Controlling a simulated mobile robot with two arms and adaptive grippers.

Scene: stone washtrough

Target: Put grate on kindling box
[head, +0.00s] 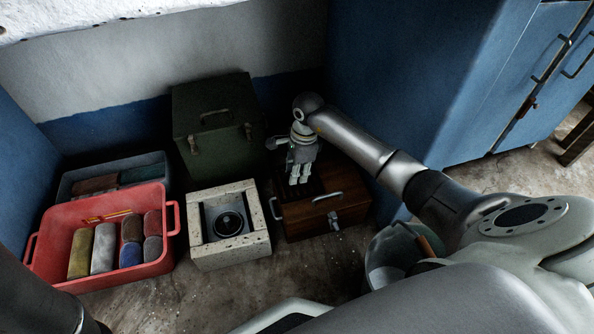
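A brown wooden box (312,216), which looks like the kindling box, stands on the floor right of the stone trough. It has a metal handle and a small metal latch or tap on its front. Dark slats, which may be the grate (318,186), show at its top; my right gripper partly hides them. My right gripper (299,181) points down over the box top, its fingertips at or just above the slats. Whether it is closed on them is unclear. Only a dark part of my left arm shows at the lower left; its gripper is out of view.
A pale stone trough (201,254) with a round drain stands left of the box. A red crate (98,204) holds several rolled cloths, with a grey-blue bin (142,162) behind. A dark green chest (215,115) stands behind. A glass bucket (383,262) sits at right, beneath my arm.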

